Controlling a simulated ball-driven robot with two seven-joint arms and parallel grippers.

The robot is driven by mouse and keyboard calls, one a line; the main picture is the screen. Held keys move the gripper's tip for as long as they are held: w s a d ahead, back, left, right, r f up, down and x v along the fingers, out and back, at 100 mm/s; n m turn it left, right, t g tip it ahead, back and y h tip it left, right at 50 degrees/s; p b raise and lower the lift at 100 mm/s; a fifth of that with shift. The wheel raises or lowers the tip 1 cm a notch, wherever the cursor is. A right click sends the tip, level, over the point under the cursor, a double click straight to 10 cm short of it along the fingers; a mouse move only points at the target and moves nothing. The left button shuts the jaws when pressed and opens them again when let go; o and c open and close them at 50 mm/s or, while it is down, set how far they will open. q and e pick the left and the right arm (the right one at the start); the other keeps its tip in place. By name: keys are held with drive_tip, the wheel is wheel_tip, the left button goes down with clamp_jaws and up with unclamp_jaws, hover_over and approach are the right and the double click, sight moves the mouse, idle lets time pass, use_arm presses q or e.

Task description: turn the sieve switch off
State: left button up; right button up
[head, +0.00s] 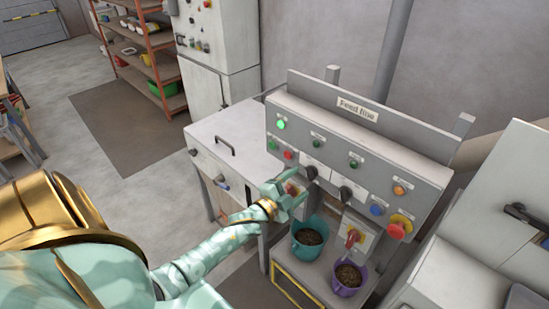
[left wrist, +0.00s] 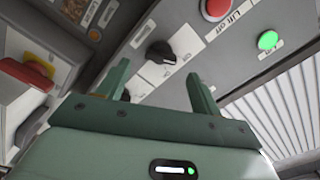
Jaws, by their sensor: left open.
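The grey control panel (head: 330,133), labelled "Feed line", carries two black rotary knobs. The left knob (head: 312,172) stands right of a red button; the right knob (head: 345,193) is further along the row. I cannot read which is the sieve switch. My left gripper (head: 288,189) is open and empty, just below and left of the left knob in the head view. In the left wrist view a black knob (left wrist: 160,53) on a white plate appears ahead of the open fingers (left wrist: 158,78), apparently apart from them. My right gripper is not in view.
A red button (left wrist: 215,8) marked "Lift off" and a lit green button (left wrist: 268,40) are near the knob. Teal (head: 296,247) and purple (head: 338,287) buckets hold pellets below.

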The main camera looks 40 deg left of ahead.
use_arm(q)
drive_tip(key=s+b, duration=0.1)
drive_tip(key=s, duration=1.1)
drive_tip(key=shift+a, duration=0.45)
drive_tip(key=shift+w, duration=0.1)
